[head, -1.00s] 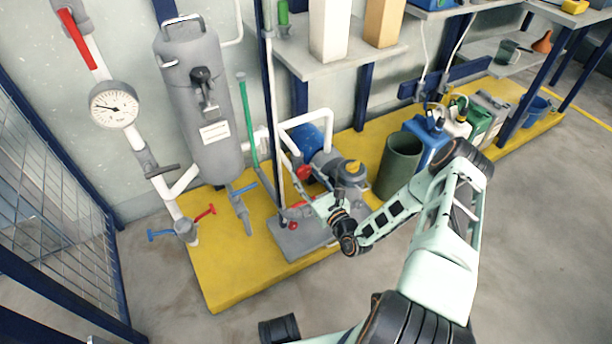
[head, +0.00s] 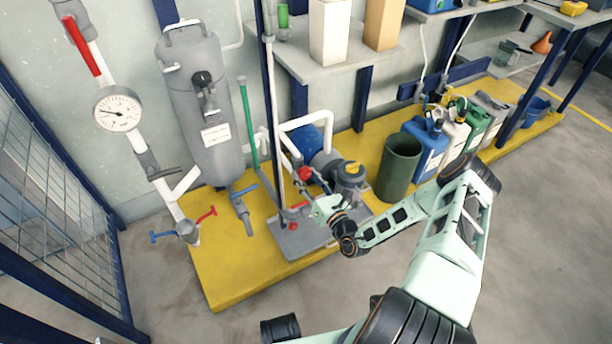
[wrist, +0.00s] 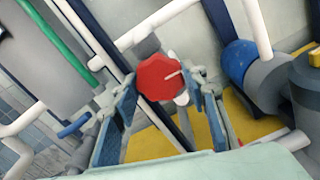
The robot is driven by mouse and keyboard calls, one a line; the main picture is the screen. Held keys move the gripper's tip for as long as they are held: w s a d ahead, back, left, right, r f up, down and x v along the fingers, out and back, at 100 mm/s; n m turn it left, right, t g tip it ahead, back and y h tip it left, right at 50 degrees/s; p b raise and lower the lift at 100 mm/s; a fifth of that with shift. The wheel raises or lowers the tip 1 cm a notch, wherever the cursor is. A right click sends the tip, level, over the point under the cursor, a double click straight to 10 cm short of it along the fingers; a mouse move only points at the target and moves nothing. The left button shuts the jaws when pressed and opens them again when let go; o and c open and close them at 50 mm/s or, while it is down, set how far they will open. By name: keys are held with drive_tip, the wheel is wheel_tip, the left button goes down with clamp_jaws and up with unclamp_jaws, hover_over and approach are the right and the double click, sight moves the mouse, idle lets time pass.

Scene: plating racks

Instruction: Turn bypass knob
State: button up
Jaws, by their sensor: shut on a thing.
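A red, many-sided knob (wrist: 160,78) with a pale pointer line sits between the two blue-padded fingers of my gripper (wrist: 164,88) in the wrist view. The pointer line slants slightly up to the right. In the head view the red knob (head: 305,173) is on the pipework left of the blue pump, and my gripper (head: 307,187) reaches it from the lower right. My gripper is shut on the knob. No label naming it as the bypass knob is readable. The exact finger contact is partly hidden in the head view.
A dark blue upright post (head: 272,120) and a green pipe (head: 248,125) stand close left of the knob. The blue pump (head: 308,140) is just behind. A grey tank (head: 205,110) and gauge (head: 118,110) are farther left. A green bin (head: 398,165) stands right. The floor in front is clear.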

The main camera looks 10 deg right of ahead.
drive_tip(key=shift+m+p, duration=0.45)
drive_tip(key=shift+m, duration=1.75)
drive_tip(key=o, duration=1.2)
drive_tip(key=shift+c, duration=0.2)
drive_tip(key=shift+r, duration=0.1)
wheel_tip(320, 180, up, 10)
